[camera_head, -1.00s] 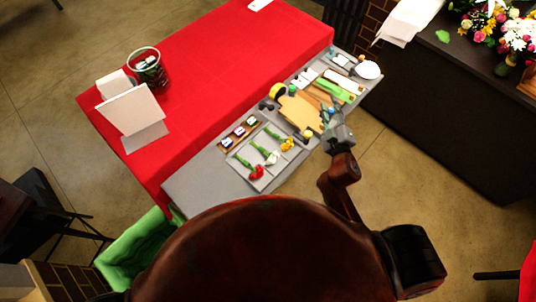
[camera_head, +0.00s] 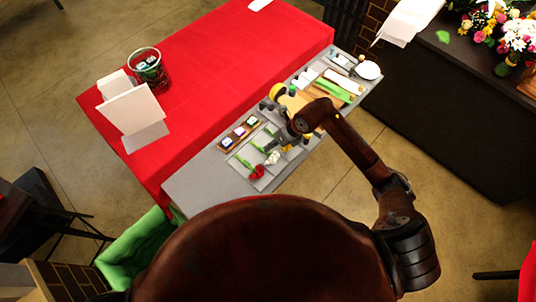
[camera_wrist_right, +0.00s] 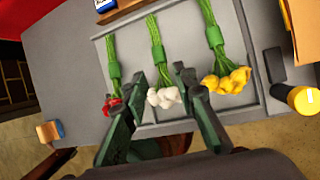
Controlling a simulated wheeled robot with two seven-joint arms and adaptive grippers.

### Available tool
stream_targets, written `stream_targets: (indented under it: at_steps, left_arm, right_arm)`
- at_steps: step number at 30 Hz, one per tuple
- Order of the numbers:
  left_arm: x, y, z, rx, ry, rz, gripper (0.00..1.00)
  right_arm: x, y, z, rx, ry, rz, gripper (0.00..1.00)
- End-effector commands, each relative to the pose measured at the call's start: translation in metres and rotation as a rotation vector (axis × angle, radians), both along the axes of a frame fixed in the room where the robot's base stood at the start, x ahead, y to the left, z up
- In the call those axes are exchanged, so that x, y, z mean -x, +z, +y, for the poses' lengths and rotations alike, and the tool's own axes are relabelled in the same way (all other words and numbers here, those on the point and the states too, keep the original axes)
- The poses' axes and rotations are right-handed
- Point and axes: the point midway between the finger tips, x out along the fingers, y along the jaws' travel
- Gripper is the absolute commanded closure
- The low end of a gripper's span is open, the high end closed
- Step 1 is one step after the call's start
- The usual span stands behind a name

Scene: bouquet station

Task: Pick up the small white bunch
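The small white bunch (camera_wrist_right: 164,97) lies in the middle of a grey tray (camera_wrist_right: 258,66), with its green stems and wrap pointing away. In the head view its white blooms (camera_head: 272,158) show just below my right gripper (camera_head: 277,143). A red bunch (camera_head: 257,172) lies on one side and a yellow bunch (camera_wrist_right: 228,80) on the other. In the right wrist view my right gripper (camera_wrist_right: 150,92) is open, its fingers apart on either side of the white blooms. I cannot tell the height between fingers and bunch. My left gripper is not in view.
A small wooden rack of labelled blocks (camera_head: 240,132) sits beside the tray. A yellow-capped cylinder (camera_wrist_right: 303,99) stands near the yellow bunch. A wooden board, green and white rolls (camera_head: 343,82) lie further along. The red table (camera_head: 220,60) holds a basket (camera_head: 150,68) and white cards.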

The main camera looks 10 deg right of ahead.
Motion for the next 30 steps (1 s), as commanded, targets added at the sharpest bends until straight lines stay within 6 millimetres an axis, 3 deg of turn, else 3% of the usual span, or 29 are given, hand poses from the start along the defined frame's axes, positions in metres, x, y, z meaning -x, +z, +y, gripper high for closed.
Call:
stream_targets:
  at_steps: [18, 27, 30]
  left_arm:
    - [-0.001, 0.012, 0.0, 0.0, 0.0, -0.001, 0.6]
    - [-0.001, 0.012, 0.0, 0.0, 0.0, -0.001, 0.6]
    - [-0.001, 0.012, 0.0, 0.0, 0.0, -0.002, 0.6]
  right_arm:
    - [-0.016, -0.065, 0.024, 0.014, -0.001, 0.007, 0.74]
    - [-0.017, -0.07, 0.026, 0.015, -0.001, 0.005, 0.74]
    - [-0.017, -0.07, 0.026, 0.015, -0.001, 0.005, 0.81]
